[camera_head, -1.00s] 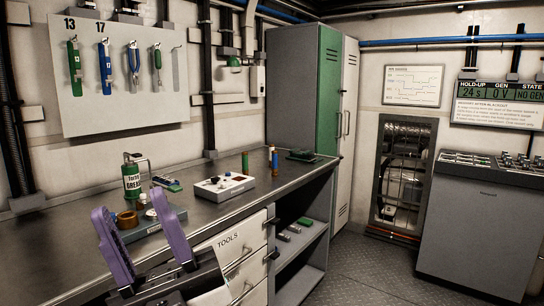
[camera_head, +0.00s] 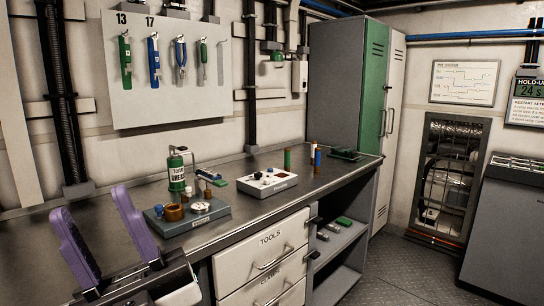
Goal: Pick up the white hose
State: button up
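No white hose can be made out for certain in this view. My gripper (camera_head: 103,228) is at the lower left, its two purple fingers apart with nothing between them. It is in front of the near part of the metal workbench (camera_head: 255,222), apart from the items on it. On the bench, a grey tray (camera_head: 205,222) holds a copper-coloured ring and small round parts. Behind it stands a green grease can (camera_head: 177,174), with a white control box (camera_head: 267,183) to its right.
Tools hang on a white wall board (camera_head: 165,100). Coloured cylinders (camera_head: 314,160) stand at the bench's far end. Drawers (camera_head: 262,252) and open shelves (camera_head: 335,240) are below. A tall cabinet (camera_head: 345,85), a wall recess (camera_head: 447,170) and a grey console (camera_head: 510,235) stand beyond. Floor (camera_head: 415,265) is clear before the recess.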

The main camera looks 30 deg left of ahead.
aim_at(314, 144)
jog(key=i+u, duration=0.15)
jog(key=u, duration=0.25)
jog(key=i+l+u, duration=0.1)
jog(key=u, duration=0.25)
jog(key=i+l+u, duration=0.1)
jog(key=u, duration=0.3)
jog(key=i+l+u, duration=0.2)
jog(key=l+u, duration=0.2)
jog(key=l, duration=0.15)
jog(key=i+l+u, duration=0.2)
jog(key=l, duration=0.15)
jog(key=i+l+u, duration=0.15)
jog(key=l, duration=0.3)
jog(key=l+u, duration=0.2)
jog(key=l, duration=0.3)
jog(key=i+l, duration=0.1)
jog(key=l, duration=0.4)
jog(key=i+l, duration=0.1)
jog(key=l, duration=0.4)
jog(key=i+l+u, duration=0.1)
jog(key=l, duration=0.95)
jog(key=i+l, duration=0.4)
jog(key=l, duration=0.15)
jog(key=i, duration=0.75)
